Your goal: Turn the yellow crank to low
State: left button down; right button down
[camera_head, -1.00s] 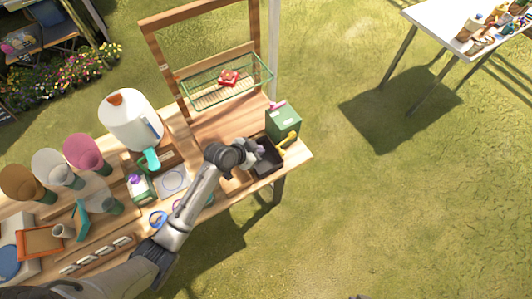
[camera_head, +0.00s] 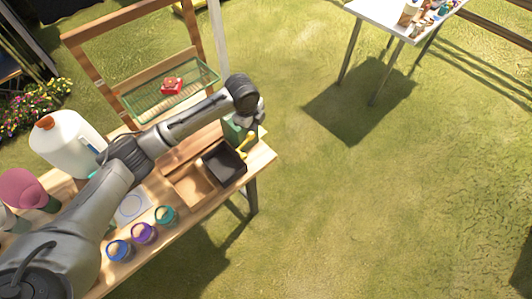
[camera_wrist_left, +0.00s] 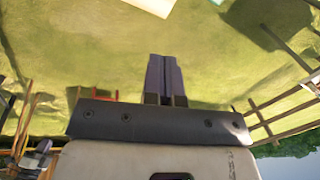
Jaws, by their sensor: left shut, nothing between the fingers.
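The yellow crank (camera_head: 245,142) shows on the side of the green box (camera_head: 231,132) at the right end of the wooden bench. My left arm reaches across the bench, and its gripper (camera_head: 259,112) is above the box and crank, partly hiding the box top. In the left wrist view the two dark fingers (camera_wrist_left: 164,78) are together with nothing between them. The crank does not show clearly there, and I cannot tell its exact setting. My right gripper is not in view.
A black tray (camera_head: 223,167) sits in front of the box. Three small colored pots (camera_head: 143,233) line the bench's front edge. A wire basket (camera_head: 143,100) with a red item hangs behind. A white jug (camera_head: 62,143) stands left. Open grass lies right.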

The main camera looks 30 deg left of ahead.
pick_arm(q)
jog(key=s+a+m+g+y, duration=0.1)
jog(key=s+m+g, duration=0.1)
jog(key=s+m, duration=0.1)
jog(key=b, duration=0.1)
send_near(244, 155)
jog(key=f, duration=0.7)
jog(key=shift+w+a+f, duration=0.15)
jog(key=shift+a+f, duration=0.15)
jog(key=shift+d, duration=0.1)
